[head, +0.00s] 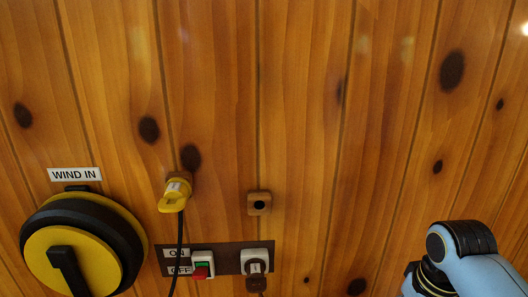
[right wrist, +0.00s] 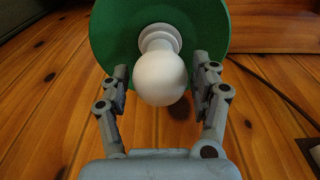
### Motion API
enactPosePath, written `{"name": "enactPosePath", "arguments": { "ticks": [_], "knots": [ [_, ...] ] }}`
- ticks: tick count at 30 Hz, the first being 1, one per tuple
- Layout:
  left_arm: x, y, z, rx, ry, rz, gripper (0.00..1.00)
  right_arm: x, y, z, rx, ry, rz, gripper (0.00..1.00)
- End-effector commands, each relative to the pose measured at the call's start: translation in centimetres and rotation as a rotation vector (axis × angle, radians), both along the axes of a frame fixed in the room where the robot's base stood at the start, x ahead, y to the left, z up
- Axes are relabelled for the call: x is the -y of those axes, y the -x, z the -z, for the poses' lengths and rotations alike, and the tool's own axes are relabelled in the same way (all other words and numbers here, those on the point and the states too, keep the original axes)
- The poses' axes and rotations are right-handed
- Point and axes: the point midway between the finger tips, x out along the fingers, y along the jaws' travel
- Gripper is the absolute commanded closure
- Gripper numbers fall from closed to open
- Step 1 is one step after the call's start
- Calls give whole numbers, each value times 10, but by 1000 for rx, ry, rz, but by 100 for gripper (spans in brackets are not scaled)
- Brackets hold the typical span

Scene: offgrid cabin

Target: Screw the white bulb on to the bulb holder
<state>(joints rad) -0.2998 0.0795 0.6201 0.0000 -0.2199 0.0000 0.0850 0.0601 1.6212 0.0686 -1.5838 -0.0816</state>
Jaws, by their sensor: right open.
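In the right wrist view, the round white bulb (right wrist: 160,80) sits with its base at a stepped white bulb holder (right wrist: 157,38) in the middle of a green round shade (right wrist: 110,28). I cannot tell how far the bulb's base is seated. My right gripper (right wrist: 163,86) is open, with one finger on each side of the bulb. Narrow gaps seem to show between the fingers and the bulb. In the head view only my right arm shows at the lower right. The bulb, the holder and my left gripper are not in that view.
The wood plank wall carries a yellow and black WIND IN switch (head: 85,245), a yellow plug (head: 174,195) with a black cable, a small wooden socket (head: 259,203), and an ON/OFF panel (head: 228,260). A dark cable (right wrist: 270,90) runs right of the shade.

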Motion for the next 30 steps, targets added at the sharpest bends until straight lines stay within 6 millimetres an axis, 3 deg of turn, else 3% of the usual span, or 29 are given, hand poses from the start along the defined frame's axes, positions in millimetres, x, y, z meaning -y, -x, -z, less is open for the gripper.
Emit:
{"name": "enactPosePath", "arguments": {
  "ticks": [3, 8, 25, 30],
  "knots": [
    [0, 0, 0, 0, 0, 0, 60, 0, 0, 0, 0, 0, 0, 37],
    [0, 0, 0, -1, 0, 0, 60, 0, 0, 0, 0, 0, 0, 56],
    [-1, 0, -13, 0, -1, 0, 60, -1, 0, -2, -1, -1, 103, 59],
    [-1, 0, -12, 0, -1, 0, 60, -1, 0, 0, 0, 0, 383, 59]
  ]
}}
